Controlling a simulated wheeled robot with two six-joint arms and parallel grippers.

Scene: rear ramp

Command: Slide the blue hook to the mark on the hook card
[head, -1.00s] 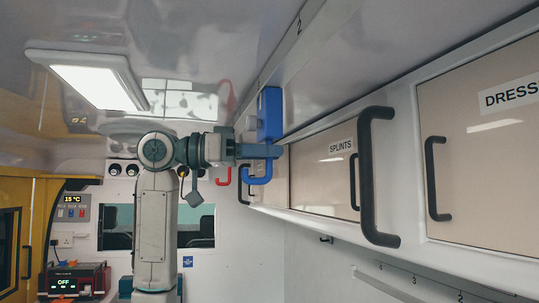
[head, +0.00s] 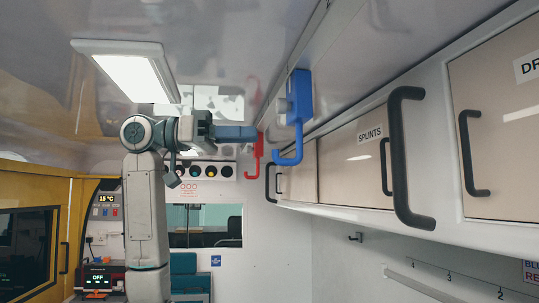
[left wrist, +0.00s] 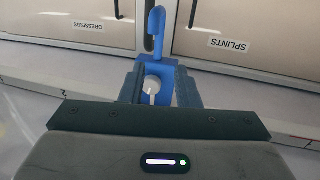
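The blue hook (head: 301,97) hangs from the ceiling rail, its curved end down and a pale knob on its left side. In the left wrist view the blue hook (left wrist: 156,27) lies straight ahead, with the knob between the fingers. My left gripper (head: 257,133) is left of the blue hook and looks apart from it in the head view. Its fingers (left wrist: 160,85) are spread and hold nothing that I can make out. The hook card (head: 534,271) is cut off at the lower right edge; its mark cannot be read. My right gripper is not in view.
A red hook (head: 258,156) hangs beyond my left gripper. The ceiling rail (head: 303,50) runs along above the cupboards. Cupboard doors, including the SPLINTS door (head: 350,165), with black handles (head: 402,155) stick out on the right. A ceiling lamp (head: 128,75) is above my arm.

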